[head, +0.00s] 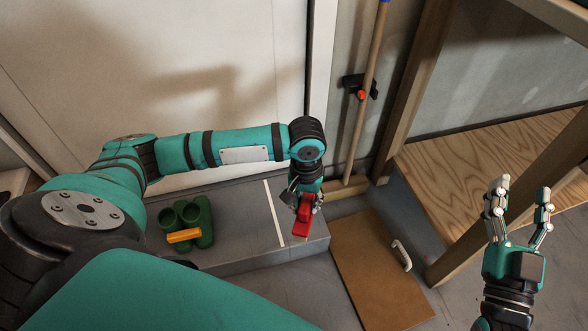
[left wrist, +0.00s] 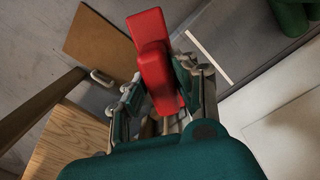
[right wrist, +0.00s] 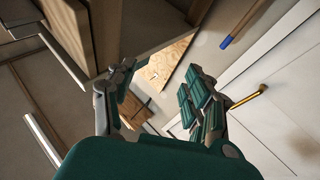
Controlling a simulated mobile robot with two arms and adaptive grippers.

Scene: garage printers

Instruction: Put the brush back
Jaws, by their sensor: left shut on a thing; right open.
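A red, block-shaped thing, which I take to be the brush (head: 303,218), is held in my left gripper (head: 305,197) over the right end of a low grey platform. I cannot tell whether the brush touches the platform. My right gripper (head: 520,195) is open and empty at the right, well apart from the brush. It also shows open in the right wrist view (right wrist: 160,82).
Green tubes (head: 198,213) with an orange-yellow piece (head: 184,236) lie on the grey platform (head: 235,215), left of a white strip (head: 273,213). A brown board (head: 375,280) with a white handle lies on the floor. A wooden pole (head: 366,90) stands in a black wall clip (head: 353,84). Wooden posts stand right.

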